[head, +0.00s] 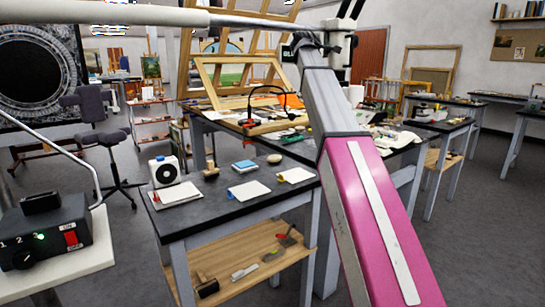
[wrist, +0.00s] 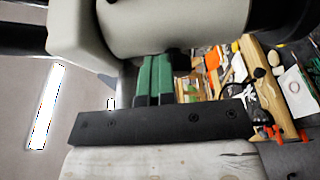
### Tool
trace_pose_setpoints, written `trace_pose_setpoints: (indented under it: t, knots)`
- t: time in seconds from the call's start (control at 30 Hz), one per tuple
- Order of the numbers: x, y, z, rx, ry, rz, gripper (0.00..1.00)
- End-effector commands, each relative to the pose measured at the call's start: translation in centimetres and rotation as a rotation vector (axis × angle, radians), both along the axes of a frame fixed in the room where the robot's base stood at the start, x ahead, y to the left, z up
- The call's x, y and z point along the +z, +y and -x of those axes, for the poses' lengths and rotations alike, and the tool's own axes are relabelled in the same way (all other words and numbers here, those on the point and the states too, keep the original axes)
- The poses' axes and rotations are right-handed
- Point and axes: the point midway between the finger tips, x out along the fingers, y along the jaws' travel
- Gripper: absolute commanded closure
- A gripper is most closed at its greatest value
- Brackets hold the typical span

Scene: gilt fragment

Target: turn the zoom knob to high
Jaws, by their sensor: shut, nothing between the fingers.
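My gripper (wrist: 154,60) shows in the wrist view as two green fingers side by side, shut and empty. Their tips are close to the pale body of a microscope-like instrument (wrist: 130,28); I cannot tell whether they touch it. A small dark part (wrist: 175,57) shows just right of the tips under the pale body; I cannot tell whether it is the zoom knob. In the head view the pale instrument (head: 338,50) with black eyepieces stands behind the end of my pink and grey arm. The arm hides part of it, and no knob setting is readable.
A dark-topped table (head: 215,215) holds cards, a white device (head: 166,170) and small items. A black control box (head: 45,238) with a numbered dial and red switch sits at lower left. A pale boom (head: 140,14) crosses the top.

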Motion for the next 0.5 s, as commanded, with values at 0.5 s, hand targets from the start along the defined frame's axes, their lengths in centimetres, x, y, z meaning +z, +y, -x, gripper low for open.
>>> trace_pose_setpoints:
  t: [0.5]
  knots:
    - [-1.2,-0.4,0.2,-0.008,0.005,0.000,1.00]
